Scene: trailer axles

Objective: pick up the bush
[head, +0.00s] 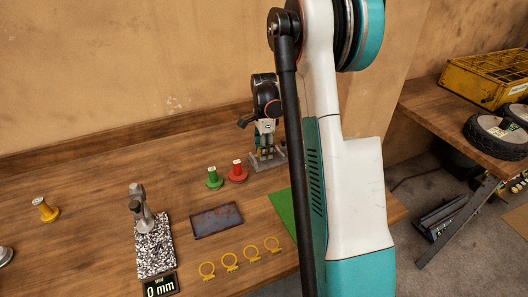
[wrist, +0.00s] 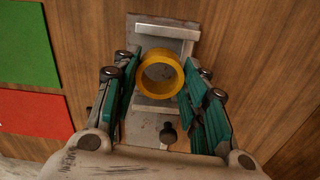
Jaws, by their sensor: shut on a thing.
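The bush is a yellow ring (wrist: 179,72) with an open bore, seen from above in the wrist view. My gripper (wrist: 162,92) has its teal fingers on both sides of it and is shut on it. A grey metal fixture (wrist: 165,29) lies beneath the bush; I cannot tell whether they touch. In the head view my gripper (head: 265,142) points down over the same grey fixture (head: 270,162) near the back of the wooden bench. The bush is not clearly visible there.
A green flanged piece (head: 213,179) and a red one (head: 237,173) stand left of the fixture. A green mat (head: 281,208) is partly hidden by my arm.

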